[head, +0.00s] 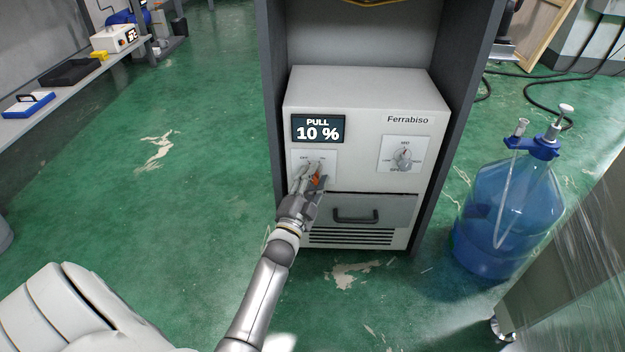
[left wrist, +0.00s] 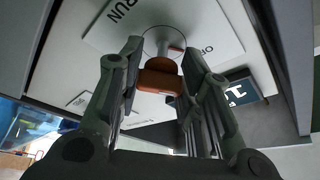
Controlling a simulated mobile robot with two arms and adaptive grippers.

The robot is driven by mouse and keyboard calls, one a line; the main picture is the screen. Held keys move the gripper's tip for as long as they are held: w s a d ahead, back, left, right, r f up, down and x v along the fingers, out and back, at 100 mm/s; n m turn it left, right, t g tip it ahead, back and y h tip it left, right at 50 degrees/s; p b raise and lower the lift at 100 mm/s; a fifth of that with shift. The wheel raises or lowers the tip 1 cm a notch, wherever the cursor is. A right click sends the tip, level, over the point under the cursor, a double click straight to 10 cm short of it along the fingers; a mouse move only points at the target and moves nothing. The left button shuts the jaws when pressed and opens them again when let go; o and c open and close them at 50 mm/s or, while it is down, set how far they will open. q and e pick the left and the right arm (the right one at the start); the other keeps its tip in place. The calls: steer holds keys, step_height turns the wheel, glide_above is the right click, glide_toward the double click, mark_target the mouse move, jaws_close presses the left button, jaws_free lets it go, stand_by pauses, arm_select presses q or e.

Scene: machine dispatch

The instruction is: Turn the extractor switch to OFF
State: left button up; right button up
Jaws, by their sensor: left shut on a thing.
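The extractor (head: 360,100) is a white box marked Ferrabiso, with a dark display (head: 318,129) reading PULL 10 %. Its orange switch (head: 316,180) sits on a white plate below the display, mostly hidden by my left gripper (head: 312,177). In the left wrist view the orange switch knob (left wrist: 160,78) is between the two fingers of my left gripper (left wrist: 160,60), which is shut on it. The plate (left wrist: 110,28) shows RUN at upper left and a partly hidden label at right. I cannot tell which label the knob points to. My right gripper is not in view.
A second grey knob (head: 403,158) is on the extractor's right side, above a drawer with a dark handle (head: 355,215). Dark cabinet sides flank the extractor. A blue bottle (head: 505,215) stands on the floor at right.

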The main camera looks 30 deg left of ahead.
arm_select(q)
steer(key=o, duration=0.9)
steer(key=shift+o, duration=0.7)
steer(key=v, duration=1.2)
